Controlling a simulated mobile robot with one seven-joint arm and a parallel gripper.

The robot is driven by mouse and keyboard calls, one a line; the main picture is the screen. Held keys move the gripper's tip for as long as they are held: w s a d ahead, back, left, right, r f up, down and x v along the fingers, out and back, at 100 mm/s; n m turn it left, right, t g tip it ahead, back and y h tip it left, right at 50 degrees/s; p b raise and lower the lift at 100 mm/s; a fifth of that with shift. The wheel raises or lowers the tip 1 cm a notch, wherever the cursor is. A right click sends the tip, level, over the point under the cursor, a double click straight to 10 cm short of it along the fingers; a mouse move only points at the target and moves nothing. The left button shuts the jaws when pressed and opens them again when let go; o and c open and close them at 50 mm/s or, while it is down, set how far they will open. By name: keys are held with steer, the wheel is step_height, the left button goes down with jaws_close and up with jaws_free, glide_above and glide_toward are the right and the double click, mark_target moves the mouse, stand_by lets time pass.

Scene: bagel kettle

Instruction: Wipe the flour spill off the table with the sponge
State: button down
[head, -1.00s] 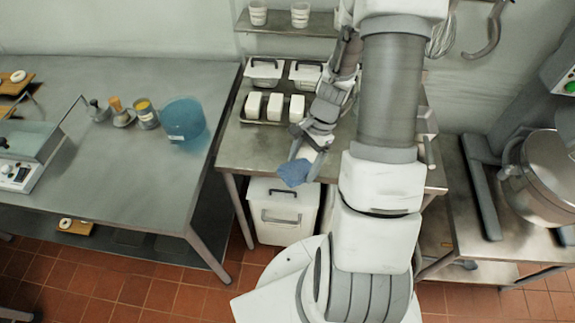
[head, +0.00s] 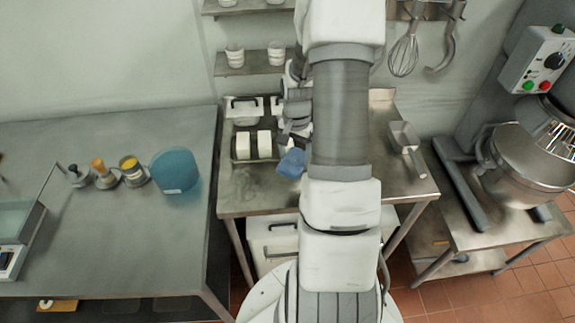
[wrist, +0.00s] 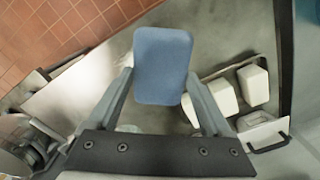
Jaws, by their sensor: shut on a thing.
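A blue sponge (head: 291,163) is held in my gripper (head: 288,146) over the middle steel table (head: 240,205), near its front part. In the wrist view the sponge (wrist: 162,62) sits between the two fingers of my gripper (wrist: 160,85), which are shut on its sides. I cannot tell whether the sponge touches the table. A faint dull patch (head: 258,184) lies on the table left of the sponge; I cannot tell if it is the flour. My arm hides the table's middle.
White blocks (head: 264,144) and a lidded tub (head: 244,110) stand behind the sponge. A metal scoop (head: 404,138) lies at the table's right. A mixer bowl (head: 528,165) stands at the right.

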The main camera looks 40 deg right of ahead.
steer(key=shift+w+d+r, duration=0.1)
steer(key=shift+w, duration=0.25)
steer(key=shift+f+b, duration=1.6)
steer(key=shift+f, duration=0.85)
steer(key=shift+w+r+b, duration=0.1)
steer(key=shift+w+b, duration=0.05)
steer(key=shift+b, duration=0.25)
steer(key=shift+r, duration=0.1)
